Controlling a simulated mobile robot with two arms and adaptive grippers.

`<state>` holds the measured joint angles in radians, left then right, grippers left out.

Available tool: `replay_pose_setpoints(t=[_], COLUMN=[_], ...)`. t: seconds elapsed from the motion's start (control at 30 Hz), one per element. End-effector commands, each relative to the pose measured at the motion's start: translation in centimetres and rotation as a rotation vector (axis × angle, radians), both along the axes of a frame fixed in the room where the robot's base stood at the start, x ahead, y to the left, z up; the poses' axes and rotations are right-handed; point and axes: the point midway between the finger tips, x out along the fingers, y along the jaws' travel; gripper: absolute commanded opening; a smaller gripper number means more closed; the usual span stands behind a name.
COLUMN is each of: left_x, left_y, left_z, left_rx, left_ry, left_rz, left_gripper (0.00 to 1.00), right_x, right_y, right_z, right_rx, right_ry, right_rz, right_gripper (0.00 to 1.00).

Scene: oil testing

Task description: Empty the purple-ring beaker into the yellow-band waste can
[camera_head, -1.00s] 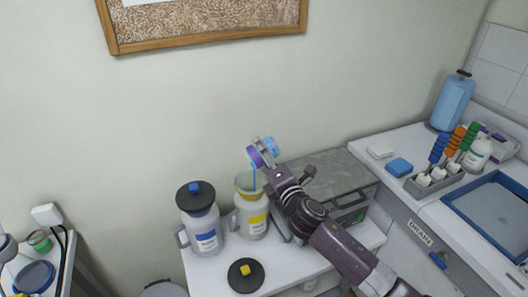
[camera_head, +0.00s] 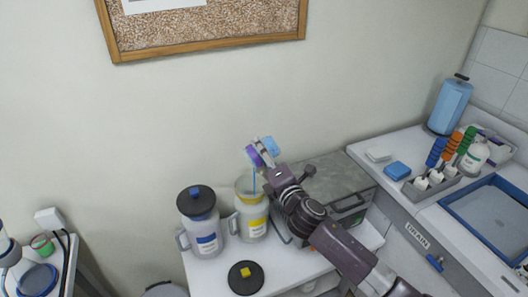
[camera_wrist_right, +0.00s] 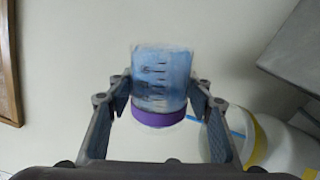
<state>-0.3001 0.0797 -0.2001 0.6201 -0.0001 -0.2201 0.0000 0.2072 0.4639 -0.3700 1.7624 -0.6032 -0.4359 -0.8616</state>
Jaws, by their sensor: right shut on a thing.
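The purple-ring beaker (camera_wrist_right: 160,85) is held between the fingers of my right gripper (camera_wrist_right: 160,100), which is shut on it. In the head view the beaker (camera_head: 255,158) is tipped above the open yellow-band waste can (camera_head: 251,222), and a thin blue stream falls from it into the can's mouth. The can stands upright on the white table; its yellow band also shows at the lower right of the wrist view (camera_wrist_right: 257,143). Its black lid with a yellow knob (camera_head: 245,278) lies on the table in front. My left gripper is not in view.
A lidded blue-band can (camera_head: 201,228) stands just left of the yellow-band can. A grey metal box (camera_head: 330,180) is close behind my right arm. The counter at right holds a rack (camera_head: 437,182), a blue-rimmed tray (camera_head: 452,200) and bottles.

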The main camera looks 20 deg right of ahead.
Motion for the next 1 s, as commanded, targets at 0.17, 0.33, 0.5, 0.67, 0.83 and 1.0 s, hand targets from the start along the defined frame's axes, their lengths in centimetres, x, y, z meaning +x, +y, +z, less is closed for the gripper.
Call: replay_pose_setpoints(t=[0.17, 0.33, 0.5, 0.67, 0.83, 1.0], left_x=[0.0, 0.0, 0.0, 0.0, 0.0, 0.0], left_y=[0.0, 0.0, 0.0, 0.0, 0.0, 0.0], left_z=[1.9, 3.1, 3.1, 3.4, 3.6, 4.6], left_rx=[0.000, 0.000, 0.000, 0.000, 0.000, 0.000], left_ry=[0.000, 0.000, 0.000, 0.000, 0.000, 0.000], left_rz=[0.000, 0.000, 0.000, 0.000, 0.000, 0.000], left_gripper=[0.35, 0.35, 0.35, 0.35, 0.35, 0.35], right_x=[0.0, 0.0, 0.0, 0.0, 0.0, 0.0], right_y=[0.0, 0.0, 0.1, 0.1, 0.0, 0.0], right_z=[2.0, 3.2, 3.2, 3.5, 3.7, 4.1], right_rx=[0.000, 0.000, 0.074, 0.370, 0.541, 0.851], right_ry=[-0.001, -0.001, 0.002, 0.012, 0.018, 0.030], right_rz=[0.000, 0.000, 0.000, -0.001, 0.000, -0.001], right_gripper=[0.19, 0.19, 0.19, 0.19, 0.19, 0.19])
